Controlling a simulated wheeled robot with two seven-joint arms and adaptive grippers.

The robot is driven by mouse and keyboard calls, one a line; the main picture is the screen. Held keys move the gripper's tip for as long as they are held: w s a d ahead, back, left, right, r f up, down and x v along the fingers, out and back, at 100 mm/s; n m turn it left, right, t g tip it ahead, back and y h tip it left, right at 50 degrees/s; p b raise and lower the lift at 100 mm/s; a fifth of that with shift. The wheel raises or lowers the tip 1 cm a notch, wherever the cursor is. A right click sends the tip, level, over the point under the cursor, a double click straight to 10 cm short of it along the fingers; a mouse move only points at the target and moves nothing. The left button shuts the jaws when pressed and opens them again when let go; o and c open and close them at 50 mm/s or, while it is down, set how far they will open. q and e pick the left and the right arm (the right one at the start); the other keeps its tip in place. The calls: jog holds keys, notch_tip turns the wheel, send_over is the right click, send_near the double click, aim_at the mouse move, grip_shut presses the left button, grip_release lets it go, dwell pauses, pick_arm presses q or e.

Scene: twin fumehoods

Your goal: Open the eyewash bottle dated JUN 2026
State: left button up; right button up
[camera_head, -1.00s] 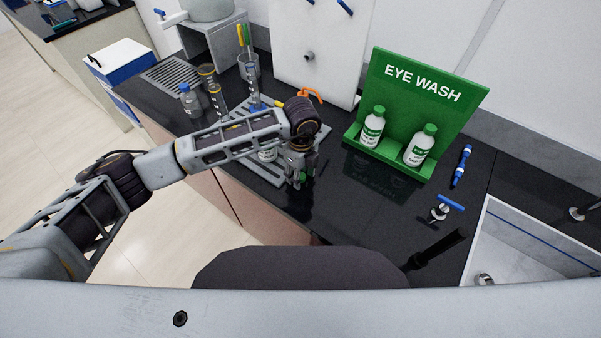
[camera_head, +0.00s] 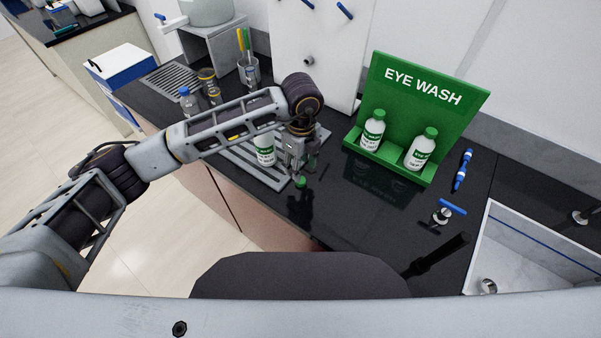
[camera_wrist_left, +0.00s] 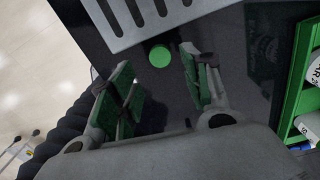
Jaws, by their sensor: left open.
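A small green cap (camera_head: 301,182) lies on the dark counter in front of the drying rack; it also shows in the left wrist view (camera_wrist_left: 159,56), between and just beyond the fingertips. My left gripper (camera_head: 299,168) is open and empty just above the cap. A white eyewash bottle (camera_head: 265,153) with a green label stands upright on the rack, left of the gripper. My arm hides its top. Two more eyewash bottles with green caps, a left one (camera_head: 372,133) and a right one (camera_head: 420,150), stand in the green holder. Their dates are too small to read. My right gripper is out of view.
The green EYE WASH holder (camera_head: 424,92) stands at the back. The grey rack (camera_head: 262,174) lies left of my gripper. A blue-capped bottle (camera_head: 188,103) and a pen beaker (camera_head: 248,72) stand farther left. A sink (camera_head: 530,245) is at right.

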pick_arm(q)
jog(key=shift+r+b, duration=0.4)
jog(key=shift+r, duration=2.5)
